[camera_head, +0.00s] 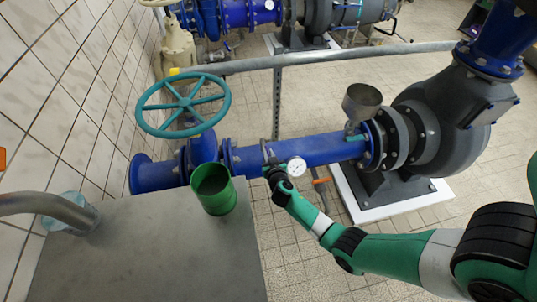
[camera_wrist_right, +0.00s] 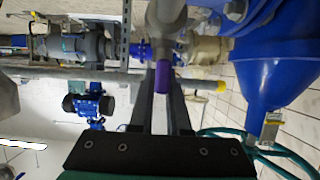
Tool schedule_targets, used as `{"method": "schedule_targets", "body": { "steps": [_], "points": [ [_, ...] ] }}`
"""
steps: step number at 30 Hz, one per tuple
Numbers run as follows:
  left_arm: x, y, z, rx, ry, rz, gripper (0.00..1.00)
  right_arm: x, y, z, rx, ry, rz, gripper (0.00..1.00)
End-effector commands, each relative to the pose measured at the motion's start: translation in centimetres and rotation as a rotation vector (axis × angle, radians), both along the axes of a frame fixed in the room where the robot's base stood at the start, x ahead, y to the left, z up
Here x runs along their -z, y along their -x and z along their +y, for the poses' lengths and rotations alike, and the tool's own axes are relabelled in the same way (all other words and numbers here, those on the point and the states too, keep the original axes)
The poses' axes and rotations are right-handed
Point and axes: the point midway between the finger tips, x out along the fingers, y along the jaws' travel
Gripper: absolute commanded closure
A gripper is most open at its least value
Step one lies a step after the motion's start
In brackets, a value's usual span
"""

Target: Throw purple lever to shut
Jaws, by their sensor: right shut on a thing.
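The purple lever (camera_wrist_right: 163,77) shows in the right wrist view as a short purple grip on a grey stem, between my gripper's two dark fingers. My right gripper (camera_wrist_right: 161,88) is shut on it. In the head view my right gripper (camera_head: 273,173) is at the near side of the blue pipe (camera_head: 315,149), left of the round white gauge (camera_head: 297,167). There the lever is hidden or too small to tell. The lever's exact angle cannot be told. My left gripper is not in view.
A teal handwheel (camera_head: 183,104) stands left of the pipe. A green cup (camera_head: 213,188) stands on the grey table (camera_head: 150,250). A metal funnel (camera_head: 361,103) and a dark pump (camera_head: 445,125) are at the right. An orange handle (camera_head: 321,182) is near the gauge.

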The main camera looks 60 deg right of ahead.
Motion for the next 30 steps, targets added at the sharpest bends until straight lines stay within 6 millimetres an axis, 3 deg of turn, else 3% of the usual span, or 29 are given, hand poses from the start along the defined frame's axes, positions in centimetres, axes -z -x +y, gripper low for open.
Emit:
{"method": "schedule_targets", "body": {
  "steps": [7, 14, 19, 27, 28, 30],
  "points": [
    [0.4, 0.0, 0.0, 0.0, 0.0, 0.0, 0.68, 0.2, 0.0, 0.0, 0.008, 0.001, -0.001, 1.0],
    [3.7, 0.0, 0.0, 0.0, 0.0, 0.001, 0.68, 0.6, -0.3, 0.1, 0.142, 0.0, -0.001, 1.0],
    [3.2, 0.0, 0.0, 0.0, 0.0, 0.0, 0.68, 0.1, 0.0, 0.1, 0.257, -0.003, 0.004, 1.0],
    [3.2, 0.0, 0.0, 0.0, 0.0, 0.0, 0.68, 0.1, 0.1, 0.1, 0.268, -0.001, 0.002, 1.0],
    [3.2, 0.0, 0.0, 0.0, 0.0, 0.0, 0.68, 0.1, 0.1, 0.0, 0.268, -0.001, 0.002, 0.83],
    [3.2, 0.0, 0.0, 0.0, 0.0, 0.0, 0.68, 0.1, 0.1, 0.0, 0.268, -0.001, 0.002, 0.71]
  ]
}}
